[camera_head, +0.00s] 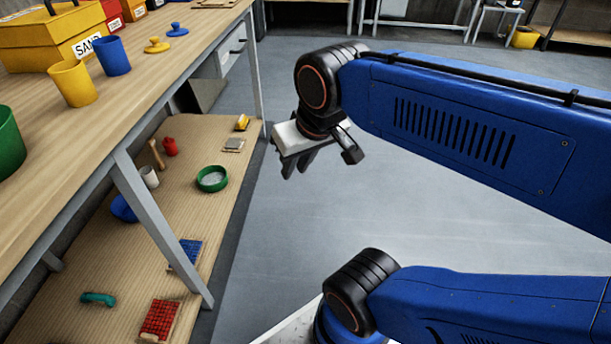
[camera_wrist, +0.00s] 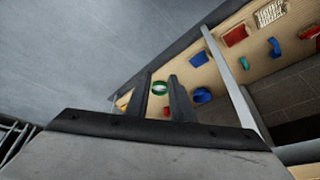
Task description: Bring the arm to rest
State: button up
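My gripper (camera_head: 297,167) hangs over the grey floor in the head view, to the right of the workbench. Its dark fingers point down. In the wrist view my gripper (camera_wrist: 160,80) shows two dark fingers apart, with nothing between them but the distant background. My blue arm is bent, with its upper link reaching across from the right and its lower link at the bottom right. No thing touches the gripper.
The workbench (camera_head: 120,130) carries a yellow cup (camera_head: 73,84), a blue cup (camera_head: 113,56) and a yellow SAND box (camera_head: 50,45). Its lower shelf (camera_head: 135,245) holds a green ring-shaped dish (camera_head: 212,179) and several small items. Grey floor (camera_head: 250,260) is clear beside it.

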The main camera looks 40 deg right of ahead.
jog(key=shift+s+d+f+n, duration=0.1)
jog(key=shift+s+d+f, duration=0.15)
jog(key=shift+f, duration=0.2)
jog(key=shift+s+d+f+n, duration=0.1)
jog(key=shift+s+d+f, duration=0.05)
jog(key=shift+s+f, duration=0.25)
jog(key=shift+s+d+f+n, duration=0.1)
jog(key=shift+s+d+f, duration=0.15)
jog(key=shift+f, duration=0.25)
